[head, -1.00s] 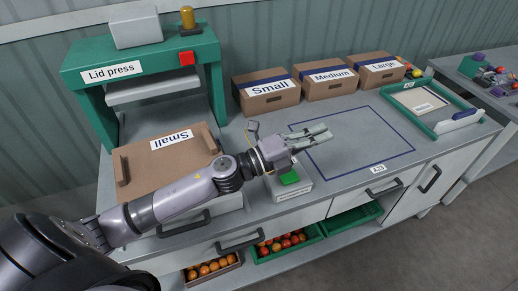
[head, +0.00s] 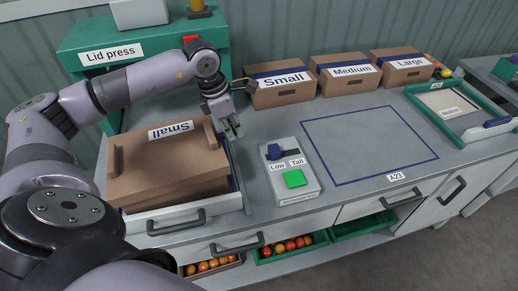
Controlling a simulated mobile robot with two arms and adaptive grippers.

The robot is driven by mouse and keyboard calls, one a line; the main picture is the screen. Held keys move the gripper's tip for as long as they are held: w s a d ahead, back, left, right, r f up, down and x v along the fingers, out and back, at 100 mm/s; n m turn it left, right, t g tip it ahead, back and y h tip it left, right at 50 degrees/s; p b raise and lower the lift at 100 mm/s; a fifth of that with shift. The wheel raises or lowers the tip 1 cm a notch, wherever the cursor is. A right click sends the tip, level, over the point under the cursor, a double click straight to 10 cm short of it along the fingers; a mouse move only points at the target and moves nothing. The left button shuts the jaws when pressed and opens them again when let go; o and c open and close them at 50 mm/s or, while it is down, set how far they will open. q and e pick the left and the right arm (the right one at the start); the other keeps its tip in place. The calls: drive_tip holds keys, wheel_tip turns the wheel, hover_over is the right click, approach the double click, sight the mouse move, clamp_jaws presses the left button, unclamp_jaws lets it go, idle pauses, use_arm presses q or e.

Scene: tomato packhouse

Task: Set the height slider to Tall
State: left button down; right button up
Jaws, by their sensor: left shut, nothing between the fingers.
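A grey control box (head: 312,187) sits on the bench to the right of the lid press. It has a dark blue slider knob (head: 274,152) at its top end, above the label "Low"; the label "Tall" (head: 297,162) is to the right of it. A green button (head: 295,178) is below the labels. My left gripper (head: 234,132) is shut and empty, pointing down to the left of the control box, apart from it. My right gripper is not in view.
The green lid press (head: 150,46) stands at the back left. A carton marked Small (head: 150,160) lies in front of it. Closed Small (head: 280,85), Medium (head: 345,82) and Large (head: 400,67) cartons line the back. The blue-outlined square (head: 368,140) is clear.

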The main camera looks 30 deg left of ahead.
sight(274, 152)
use_arm(q)
drive_tip(key=p+x, duration=0.2)
drive_tip(key=x, duration=0.8)
drive_tip(key=shift+d+p, duration=0.1)
drive_tip(key=shift+p, duration=0.3)
drive_tip(key=shift+w+d+r+p, duration=0.1)
drive_tip(key=shift+w+d+p, duration=0.6)
drive_tip(key=shift+w, duration=0.3)
drive_tip(key=shift+w+d, duration=0.55)
